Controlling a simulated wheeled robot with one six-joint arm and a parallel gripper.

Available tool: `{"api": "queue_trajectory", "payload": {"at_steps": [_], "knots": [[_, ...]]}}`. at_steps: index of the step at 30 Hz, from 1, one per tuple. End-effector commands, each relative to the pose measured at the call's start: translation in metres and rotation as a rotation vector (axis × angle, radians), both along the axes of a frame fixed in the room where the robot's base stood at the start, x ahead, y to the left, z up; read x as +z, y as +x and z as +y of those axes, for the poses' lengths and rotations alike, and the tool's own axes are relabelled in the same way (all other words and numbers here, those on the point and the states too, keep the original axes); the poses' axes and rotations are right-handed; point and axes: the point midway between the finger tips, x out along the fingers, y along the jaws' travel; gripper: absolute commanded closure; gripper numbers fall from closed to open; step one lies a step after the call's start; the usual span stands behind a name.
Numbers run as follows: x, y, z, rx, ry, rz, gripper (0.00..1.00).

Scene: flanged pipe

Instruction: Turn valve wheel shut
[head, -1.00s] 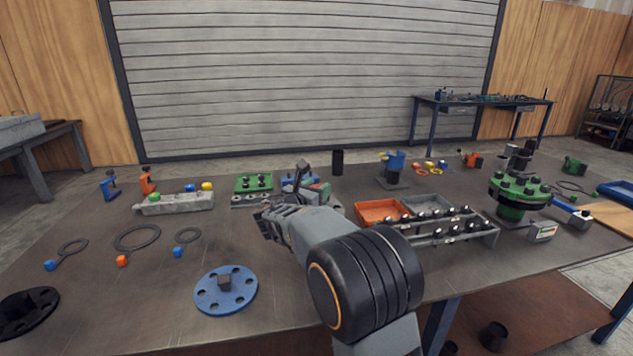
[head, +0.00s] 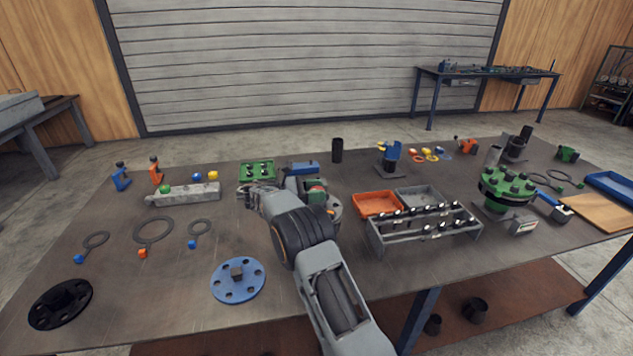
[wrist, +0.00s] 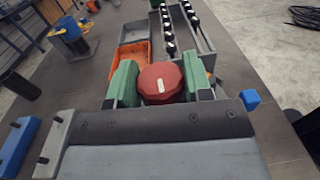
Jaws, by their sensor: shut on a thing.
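The red valve wheel (wrist: 160,83) shows in the wrist view, a faceted knob with a small pale mark on top. My gripper (wrist: 160,80) has its two green finger pads on either side of the wheel, shut on it. In the head view my gripper (head: 316,192) is over the middle of the table, and my own arm hides most of the wheel and the valve's body there.
The orange tray (head: 377,204) and a grey rack of black knobs (head: 420,232) stand right of the gripper. The green flanged pipe (head: 507,190) is farther right. A blue flange (head: 238,279) and several rings lie left. A black cylinder (head: 337,149) stands behind.

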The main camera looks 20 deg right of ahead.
Motion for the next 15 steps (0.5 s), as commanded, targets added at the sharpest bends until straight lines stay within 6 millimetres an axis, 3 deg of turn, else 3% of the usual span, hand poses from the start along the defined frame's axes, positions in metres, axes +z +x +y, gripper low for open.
{"api": "queue_trajectory", "payload": {"at_steps": [15], "knots": [[0.0009,0.0002,-0.0003,-0.117,-0.001,-0.004,0.78]]}}
